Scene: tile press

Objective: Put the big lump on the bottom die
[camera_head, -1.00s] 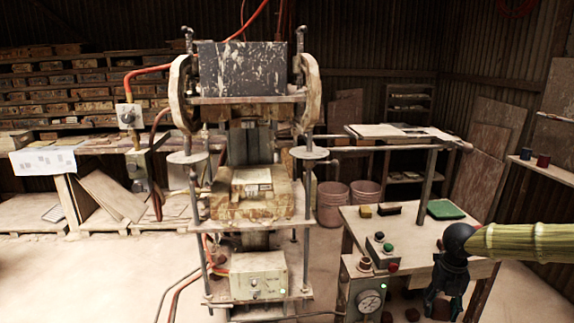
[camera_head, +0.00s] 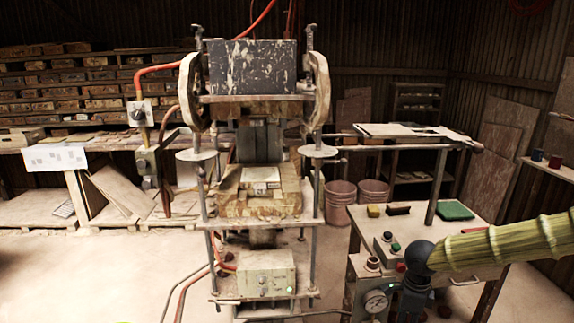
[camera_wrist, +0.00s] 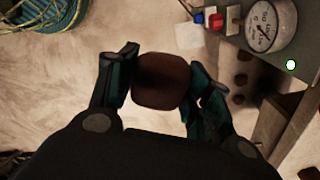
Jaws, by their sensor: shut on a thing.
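A brown, rounded lump (camera_wrist: 160,88) is held between the two fingers of my gripper (camera_wrist: 163,72) in the wrist view. In the head view, my gripper hangs at the lower right, dark and partly cut off by the lower edge, and the lump in it cannot be made out. The bottom die (camera_head: 260,178) appears as a pale block with a label, on the worn yellowish bed of the press (camera_head: 258,206). My gripper is to the right of the press, apart from the die.
The upper press block (camera_head: 253,68) hangs above the bed, with uprights and round plates at both sides. A control table (camera_head: 405,228) with buttons, a gauge (camera_head: 376,302) and a green pad (camera_head: 455,210) stands at right. Orange hoses run at left.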

